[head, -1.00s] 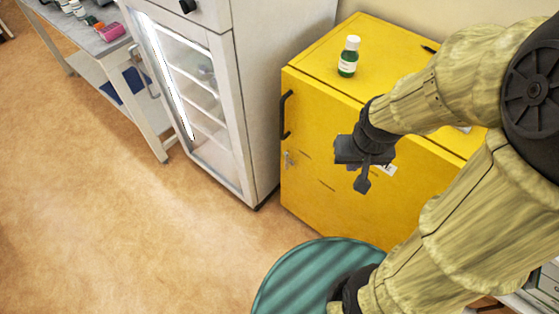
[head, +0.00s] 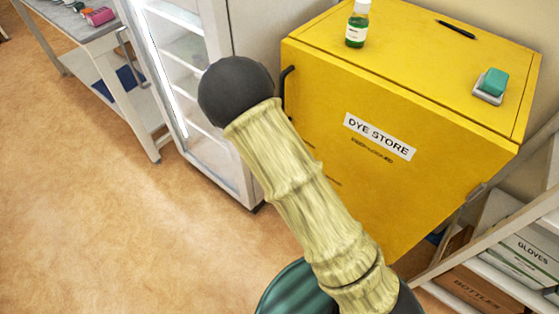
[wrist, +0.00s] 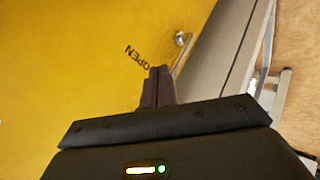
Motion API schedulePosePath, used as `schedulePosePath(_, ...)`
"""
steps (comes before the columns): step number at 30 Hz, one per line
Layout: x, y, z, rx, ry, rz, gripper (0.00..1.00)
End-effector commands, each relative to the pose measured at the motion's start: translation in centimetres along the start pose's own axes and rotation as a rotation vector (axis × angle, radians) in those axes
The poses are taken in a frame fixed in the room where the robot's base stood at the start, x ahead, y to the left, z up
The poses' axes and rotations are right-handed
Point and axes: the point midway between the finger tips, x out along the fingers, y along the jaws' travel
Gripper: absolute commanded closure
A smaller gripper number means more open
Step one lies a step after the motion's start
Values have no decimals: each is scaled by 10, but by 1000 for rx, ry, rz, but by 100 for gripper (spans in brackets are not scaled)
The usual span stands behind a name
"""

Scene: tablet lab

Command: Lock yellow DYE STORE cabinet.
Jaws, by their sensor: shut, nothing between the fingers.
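The yellow DYE STORE cabinet (head: 400,175) stands against the wall, and its door looks shut. Its black handle (head: 286,85) shows at the door's left edge beside my arm. My arm hides the lock area and my gripper in the head view. In the wrist view, the yellow door (wrist: 70,70) fills the left side, with the printed word OPEN (wrist: 139,58) upside down. A small silver latch (wrist: 180,39) with a thin lever sits near the door edge. My gripper (wrist: 159,71) is shut and empty, its tips close to the lever; I cannot tell whether they touch.
A glass-door fridge (head: 190,60) stands left of the cabinet. A shelf with boxes (head: 510,262) is at right. Floor at left is clear.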

Motion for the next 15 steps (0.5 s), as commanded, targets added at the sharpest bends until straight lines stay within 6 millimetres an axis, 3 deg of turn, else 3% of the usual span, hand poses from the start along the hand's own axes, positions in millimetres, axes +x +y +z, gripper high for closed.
schedulePosePath(1,18,-22,4,-74,31,52,100)
schedulePosePath(6,45,-61,-2,-311,165,268,100)
schedulePosePath(10,53,-90,-10,-491,280,449,100)
schedulePosePath(15,46,-115,-21,-642,396,628,100)
